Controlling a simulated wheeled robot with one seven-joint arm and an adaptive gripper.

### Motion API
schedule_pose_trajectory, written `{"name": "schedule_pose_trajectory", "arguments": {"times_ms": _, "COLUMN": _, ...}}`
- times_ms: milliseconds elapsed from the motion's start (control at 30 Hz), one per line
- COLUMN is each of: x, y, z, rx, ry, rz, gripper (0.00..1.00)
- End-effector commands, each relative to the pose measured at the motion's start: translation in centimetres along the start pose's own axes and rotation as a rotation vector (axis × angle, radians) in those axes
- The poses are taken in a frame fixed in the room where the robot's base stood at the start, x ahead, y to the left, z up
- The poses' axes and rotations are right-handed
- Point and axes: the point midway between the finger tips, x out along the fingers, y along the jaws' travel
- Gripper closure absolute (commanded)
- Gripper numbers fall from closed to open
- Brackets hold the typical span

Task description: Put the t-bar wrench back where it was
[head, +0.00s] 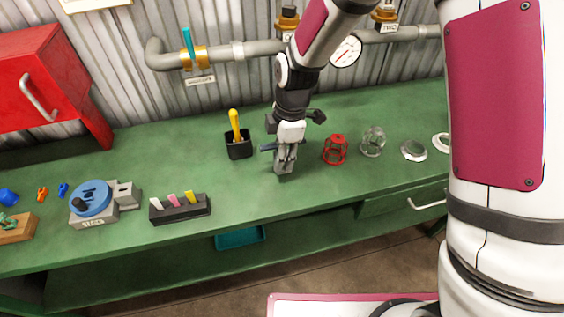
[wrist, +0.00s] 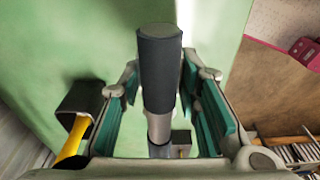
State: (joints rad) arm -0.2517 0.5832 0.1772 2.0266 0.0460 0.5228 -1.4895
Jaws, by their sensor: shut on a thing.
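My gripper (head: 284,164) is shut on the t-bar wrench and holds it over the green bench, just right of the black holder. In the head view, a short dark part of the t-bar wrench (head: 267,147) sticks out left of the fingers; the rest is hidden. In the wrist view, its black grip (wrist: 160,70) and metal shaft lie between the teal finger pads of my gripper (wrist: 163,98). The black holder (head: 239,151) has a yellow-handled tool (head: 235,124) upright in it. I cannot tell whether the wrench touches the bench.
Right of my gripper on the bench (head: 130,164) stand a red cage (head: 335,150), a glass jar (head: 373,141) and a round disc (head: 413,151). Left are a block with coloured tabs (head: 180,211) and a blue-topped device (head: 91,199). A pipe (head: 222,52) runs along the wall behind.

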Motion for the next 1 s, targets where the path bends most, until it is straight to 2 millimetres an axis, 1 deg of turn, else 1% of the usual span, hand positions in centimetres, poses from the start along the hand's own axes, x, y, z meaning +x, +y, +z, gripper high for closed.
{"name": "schedule_pose_trajectory", "arguments": {"times_ms": 233, "x": 3.0, "y": -0.1, "z": 0.3, "rx": 0.000, "ry": 0.000, "rz": -0.003, "gripper": 1.00}}
{"name": "schedule_pose_trajectory", "arguments": {"times_ms": 633, "x": 3.6, "y": -0.1, "z": 0.5, "rx": -0.001, "ry": 0.000, "rz": -0.001, "gripper": 1.00}}
{"name": "schedule_pose_trajectory", "arguments": {"times_ms": 667, "x": 3.5, "y": -0.1, "z": 0.5, "rx": -0.001, "ry": 0.000, "rz": -0.001, "gripper": 0.63}}
{"name": "schedule_pose_trajectory", "arguments": {"times_ms": 700, "x": 3.5, "y": -0.1, "z": 0.5, "rx": 0.000, "ry": 0.000, "rz": -0.001, "gripper": 0.54}}
{"name": "schedule_pose_trajectory", "arguments": {"times_ms": 733, "x": 3.5, "y": -0.1, "z": 0.5, "rx": 0.000, "ry": 0.000, "rz": -0.001, "gripper": 0.50}}
{"name": "schedule_pose_trajectory", "arguments": {"times_ms": 1000, "x": 3.5, "y": -0.1, "z": 0.4, "rx": 0.000, "ry": 0.000, "rz": -0.001, "gripper": 0.50}}
